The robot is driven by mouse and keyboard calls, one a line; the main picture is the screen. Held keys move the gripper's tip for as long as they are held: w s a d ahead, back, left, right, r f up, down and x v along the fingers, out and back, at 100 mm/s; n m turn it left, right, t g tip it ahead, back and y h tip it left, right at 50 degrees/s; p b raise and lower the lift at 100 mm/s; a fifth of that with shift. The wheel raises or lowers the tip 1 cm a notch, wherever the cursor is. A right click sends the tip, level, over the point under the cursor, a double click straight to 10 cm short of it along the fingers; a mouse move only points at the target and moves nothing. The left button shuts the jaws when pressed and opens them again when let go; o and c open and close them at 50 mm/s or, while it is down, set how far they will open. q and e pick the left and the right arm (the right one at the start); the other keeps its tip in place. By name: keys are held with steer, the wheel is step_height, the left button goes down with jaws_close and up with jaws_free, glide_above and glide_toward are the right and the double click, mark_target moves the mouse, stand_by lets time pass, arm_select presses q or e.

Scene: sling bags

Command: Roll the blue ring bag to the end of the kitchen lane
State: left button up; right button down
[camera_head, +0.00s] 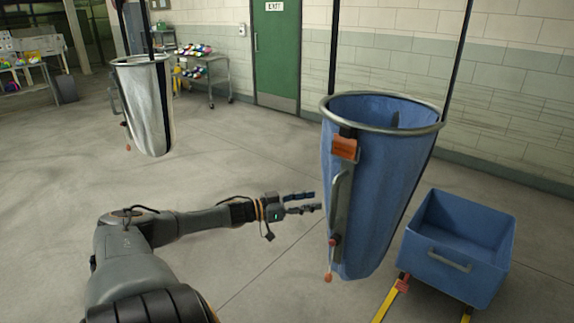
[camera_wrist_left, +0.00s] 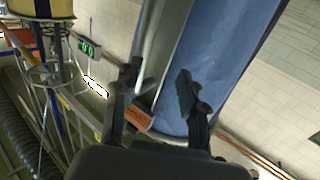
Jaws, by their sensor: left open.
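The blue ring bag (camera_head: 385,170) hangs from black straps by a metal ring at its top, right of centre in the head view. On its left side are an orange tag (camera_head: 344,148), a grey handle (camera_head: 337,200) and a red pull knob (camera_head: 328,278). My left gripper (camera_head: 318,201) is open just left of the handle, with its fingers pointing at it. In the left wrist view the open fingers (camera_wrist_left: 158,85) stand in front of the blue bag (camera_wrist_left: 215,60); whether they touch it cannot be told. My right gripper is out of view.
A silver-white ring bag (camera_head: 147,105) hangs at the upper left. A blue bin (camera_head: 460,245) on a yellow frame stands right of the blue bag. A cart (camera_head: 205,75) and a green door (camera_head: 276,55) are behind. The floor between is clear.

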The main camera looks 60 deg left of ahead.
arm_select(q)
steer(key=v, duration=0.7)
steer(key=shift+d+r, duration=0.15)
steer(key=shift+c, duration=0.5)
